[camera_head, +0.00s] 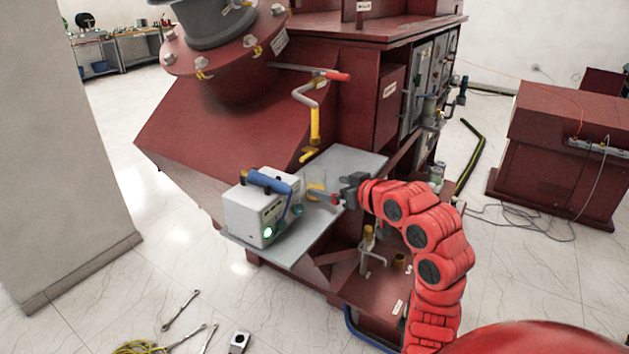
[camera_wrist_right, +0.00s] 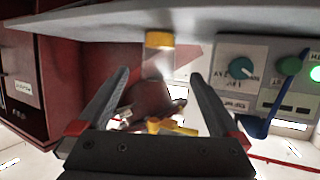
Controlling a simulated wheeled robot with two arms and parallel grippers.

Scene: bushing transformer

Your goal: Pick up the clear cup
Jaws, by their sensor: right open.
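The clear cup (camera_wrist_right: 160,65) shows faintly between my right gripper's fingers in the wrist view, which shows the shelf upside down at the top. The cup has a yellow-amber band at its shelf end. In the head view the cup (camera_head: 315,179) is a faint shape on the grey shelf, beside the white box. My right gripper (camera_head: 322,196) reaches in from the right at the cup; in the wrist view the gripper (camera_wrist_right: 158,77) is open, with gaps between both fingers and the cup. I cannot tell how deep the cup sits between them. My left gripper is not in view.
A white instrument box (camera_head: 254,212) with a blue handle stands left of the cup on the grey shelf (camera_head: 349,160). The red transformer (camera_head: 215,130) rises behind. Wrenches (camera_head: 182,309) lie on the floor.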

